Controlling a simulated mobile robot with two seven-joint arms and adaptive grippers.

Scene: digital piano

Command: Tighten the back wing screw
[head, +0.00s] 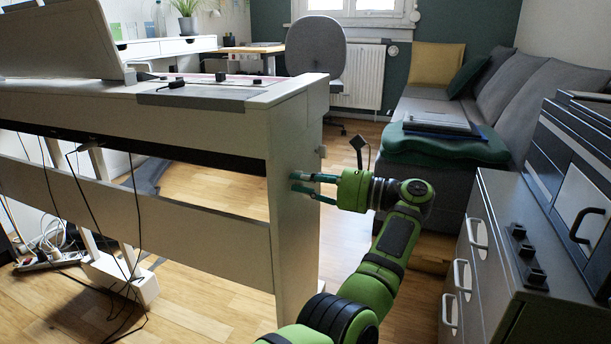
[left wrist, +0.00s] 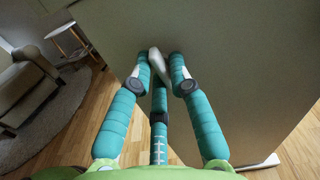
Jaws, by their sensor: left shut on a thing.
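The digital piano (head: 215,110) stands at the left in the head view, with its side panel (head: 297,240) facing my arm. My left gripper (head: 300,182) is at this panel, its teal fingers pointing at it. In the left wrist view, the gripper (left wrist: 160,62) is shut on a pale grey wing screw (left wrist: 156,62) at the panel's surface. The screw sits between the two fingertips, partly hidden by them. In the head view the screw is hidden behind the fingers. My right gripper is in neither view.
Black cables (head: 110,240) hang under the piano. Wood floor (head: 215,310) is open below.

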